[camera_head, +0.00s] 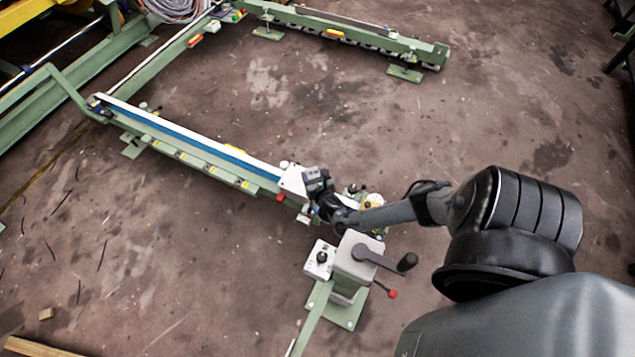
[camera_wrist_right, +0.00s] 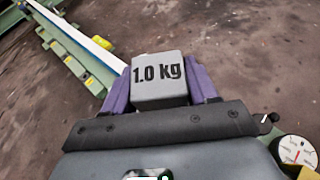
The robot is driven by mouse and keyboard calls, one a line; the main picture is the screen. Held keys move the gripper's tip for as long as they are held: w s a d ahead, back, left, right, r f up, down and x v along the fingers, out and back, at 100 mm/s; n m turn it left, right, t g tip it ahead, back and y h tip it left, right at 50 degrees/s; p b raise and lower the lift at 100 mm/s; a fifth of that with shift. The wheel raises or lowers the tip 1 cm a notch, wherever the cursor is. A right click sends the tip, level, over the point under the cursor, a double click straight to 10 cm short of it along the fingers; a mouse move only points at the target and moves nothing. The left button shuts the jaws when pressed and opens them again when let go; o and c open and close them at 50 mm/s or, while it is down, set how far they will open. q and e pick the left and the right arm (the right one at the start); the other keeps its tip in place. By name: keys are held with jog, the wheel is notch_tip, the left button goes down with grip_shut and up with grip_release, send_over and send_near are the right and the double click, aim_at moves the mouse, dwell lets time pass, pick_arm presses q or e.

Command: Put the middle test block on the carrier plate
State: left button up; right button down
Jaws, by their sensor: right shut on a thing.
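A grey test block (camera_wrist_right: 159,82) marked "1.0 kg" sits between the two purple fingers of my right gripper in the right wrist view. My right gripper (camera_head: 316,182) is shut on this block. In the head view it is at the near right end of the long green rail, close beside a white angled plate (camera_head: 293,180). I cannot tell whether this plate is the carrier plate, or whether the block touches anything below it. The block is hard to make out in the head view. My left gripper is not in view.
A green rail (camera_head: 200,150) with a blue-white strip runs to the upper left. A grey box with a crank handle (camera_head: 360,262) stands just below my gripper. A round dial gauge (camera_wrist_right: 297,151) is at lower right in the wrist view. Open floor lies between the rails.

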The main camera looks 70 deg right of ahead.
jog(key=b, duration=0.4)
send_over(300, 180)
jog(key=s, duration=0.1)
jog(key=f, duration=0.3)
jog(key=shift+s+a+f, duration=0.1)
jog(key=shift+a+f, duration=0.1)
jog(key=shift+a, duration=0.05)
jog(key=shift+w+d+f+b, duration=0.25)
jog(key=shift+w+b, duration=0.15)
jog(key=shift+w, duration=0.15)
notch_tip(300, 180, down, 4)
jog(key=b, duration=0.3)
jog(key=shift+b, duration=0.3)
jog(key=c, duration=0.7)
grip_release()
jog(key=shift+a+f, duration=0.1)
jog(key=shift+f, duration=0.1)
jog(key=shift+c, duration=0.2)
jog(key=o, duration=0.4)
jog(key=shift+r, duration=0.15)
